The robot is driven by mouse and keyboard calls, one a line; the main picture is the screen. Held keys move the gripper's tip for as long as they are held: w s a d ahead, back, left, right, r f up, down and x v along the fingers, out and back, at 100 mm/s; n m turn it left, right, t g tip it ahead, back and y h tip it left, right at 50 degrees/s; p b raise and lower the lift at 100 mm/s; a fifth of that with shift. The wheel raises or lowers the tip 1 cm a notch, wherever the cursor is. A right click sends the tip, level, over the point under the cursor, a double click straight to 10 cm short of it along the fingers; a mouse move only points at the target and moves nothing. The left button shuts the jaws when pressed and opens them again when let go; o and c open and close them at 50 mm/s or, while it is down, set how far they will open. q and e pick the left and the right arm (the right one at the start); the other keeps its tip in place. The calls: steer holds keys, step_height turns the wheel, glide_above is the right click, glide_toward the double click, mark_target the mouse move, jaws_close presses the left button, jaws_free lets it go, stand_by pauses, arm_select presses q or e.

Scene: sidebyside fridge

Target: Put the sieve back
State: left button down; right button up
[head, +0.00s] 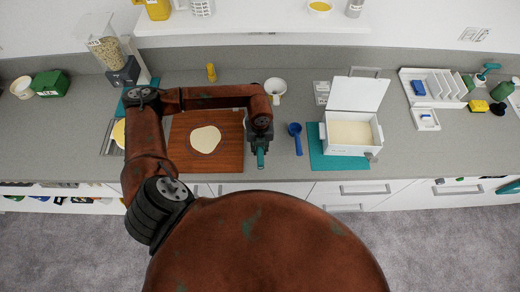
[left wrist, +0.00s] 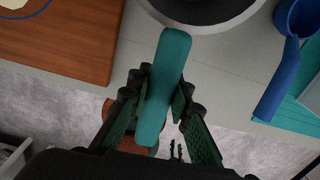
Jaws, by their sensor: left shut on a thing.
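My left gripper (left wrist: 160,95) is shut on a teal handle (left wrist: 166,65), taken as the sieve's, in the left wrist view. In the head view the left gripper (head: 261,140) points down at the counter's front edge, right of the board, with the teal handle end (head: 260,160) showing below it. A round dark thing with a pale rim (left wrist: 200,22) lies beyond the handle in the wrist view. It may be the sieve's head; I cannot tell whether it joins the handle. My right gripper is not in view.
A wooden board (head: 178,160) with dough (head: 205,139) is left of the gripper. A blue scoop (head: 295,137) and a white bin (head: 352,141) on a teal mat (head: 318,158) are to its right. A white bowl (head: 275,87) is behind. Counter right of the bin is partly clear.

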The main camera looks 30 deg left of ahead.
arm_select(q)
steer(key=shift+w+a+f, duration=0.25)
steer(key=shift+w+f, duration=0.1)
steer(key=shift+f, duration=0.25)
steer(key=f, duration=0.1)
steer(key=w+f+p, duration=0.1)
steer(key=f, duration=0.1)
steer(key=shift+a, duration=0.2)
steer(key=shift+f, duration=0.5)
steer(key=shift+f, duration=0.15)
steer(key=c, duration=1.8)
jaws_free()
steer(key=shift+o, duration=0.2)
